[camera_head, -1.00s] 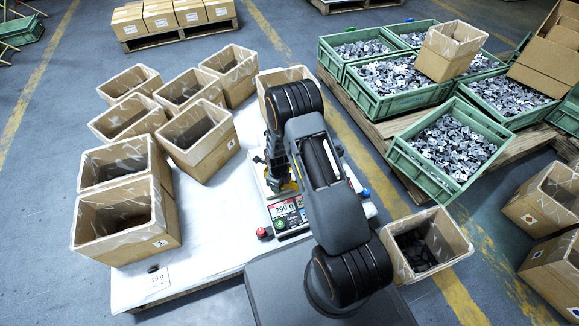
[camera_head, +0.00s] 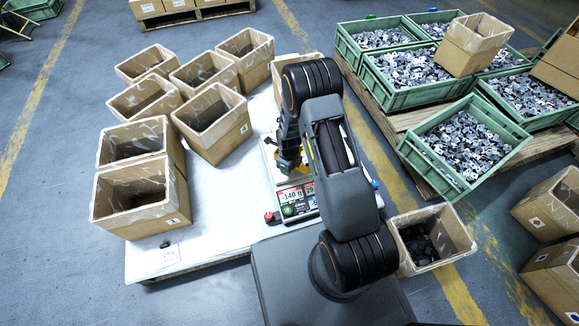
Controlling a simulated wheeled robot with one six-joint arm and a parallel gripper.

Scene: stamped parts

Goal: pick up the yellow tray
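The yellow tray (camera_head: 304,170) shows only as small yellow patches beside and below my gripper, over the scale. My arm hides most of it. My gripper (camera_head: 290,172) points down at the tray, with its fingertips mostly hidden. The scale (camera_head: 295,203) under it has a lit display that reads -140 g, which fits the tray being held off the scale pan.
Several open cardboard boxes (camera_head: 140,208) stand on the left of the white table (camera_head: 215,225). One box (camera_head: 432,240) with dark parts is at the right. Green crates (camera_head: 465,150) of metal parts lie beyond. A red button (camera_head: 269,217) is by the scale.

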